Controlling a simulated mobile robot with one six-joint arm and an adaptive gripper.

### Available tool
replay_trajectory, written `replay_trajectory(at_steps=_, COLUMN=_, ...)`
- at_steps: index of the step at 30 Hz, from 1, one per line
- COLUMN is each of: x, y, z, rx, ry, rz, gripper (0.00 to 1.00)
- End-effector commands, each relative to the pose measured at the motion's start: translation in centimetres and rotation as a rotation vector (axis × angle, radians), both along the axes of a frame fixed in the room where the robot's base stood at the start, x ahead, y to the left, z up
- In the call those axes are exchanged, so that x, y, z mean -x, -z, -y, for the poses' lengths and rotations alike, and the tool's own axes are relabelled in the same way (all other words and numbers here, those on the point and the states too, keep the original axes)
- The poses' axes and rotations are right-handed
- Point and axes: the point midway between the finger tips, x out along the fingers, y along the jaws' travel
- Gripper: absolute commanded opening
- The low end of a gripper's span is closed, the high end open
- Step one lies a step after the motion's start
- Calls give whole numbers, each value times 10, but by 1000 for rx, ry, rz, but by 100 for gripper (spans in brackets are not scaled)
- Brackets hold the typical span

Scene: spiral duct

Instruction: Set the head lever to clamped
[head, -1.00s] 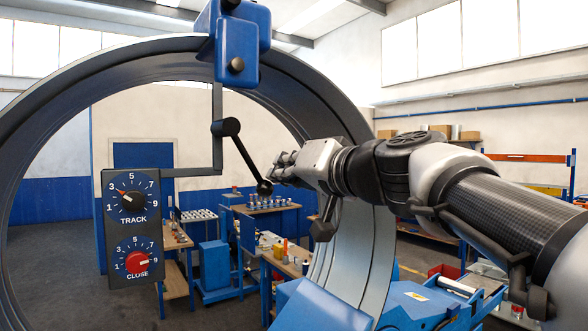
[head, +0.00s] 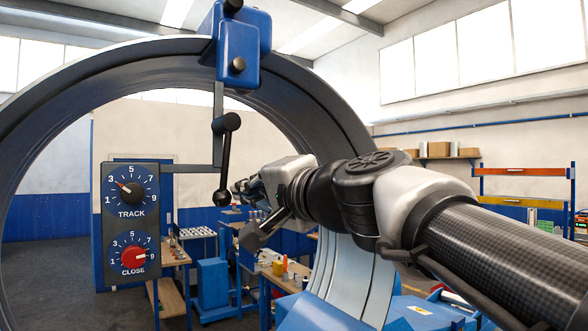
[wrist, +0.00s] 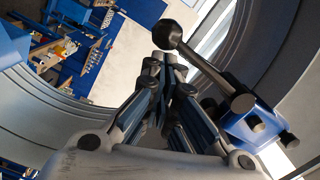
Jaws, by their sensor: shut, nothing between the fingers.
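The head lever is a black arm (head: 225,160) on a dark round hub (head: 227,122) below the blue head (head: 238,50). It hangs almost straight down, and its ball (head: 221,198) is at the lower end. My gripper (head: 238,187) is shut and empty, just right of the ball. In the wrist view the ball (wrist: 167,33) is just beyond the closed fingertips (wrist: 165,57), and the lever arm (wrist: 203,68) runs down right to its hub. I cannot tell whether the fingers touch the ball. No clamped marking is legible.
A dark panel (head: 131,222) with a TRACK knob (head: 132,194) and a red CLOSE knob (head: 134,258) hangs left of the lever. The large grey ring (head: 60,110) arches around. Workbenches with small parts (head: 275,268) stand behind. The space between panel and lever looks open.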

Motion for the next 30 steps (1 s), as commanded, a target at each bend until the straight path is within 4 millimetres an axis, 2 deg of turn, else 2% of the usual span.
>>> replay_trajectory(at_steps=4, x=6, y=2, z=-9, rx=-66, ry=-3, rz=-45, gripper=0)
replay_trajectory(at_steps=9, x=10, y=2, z=-15, rx=-62, ry=-2, rz=-41, gripper=0)
replay_trajectory(at_steps=30, x=13, y=2, z=-19, rx=-60, ry=-1, rz=-40, gripper=0)
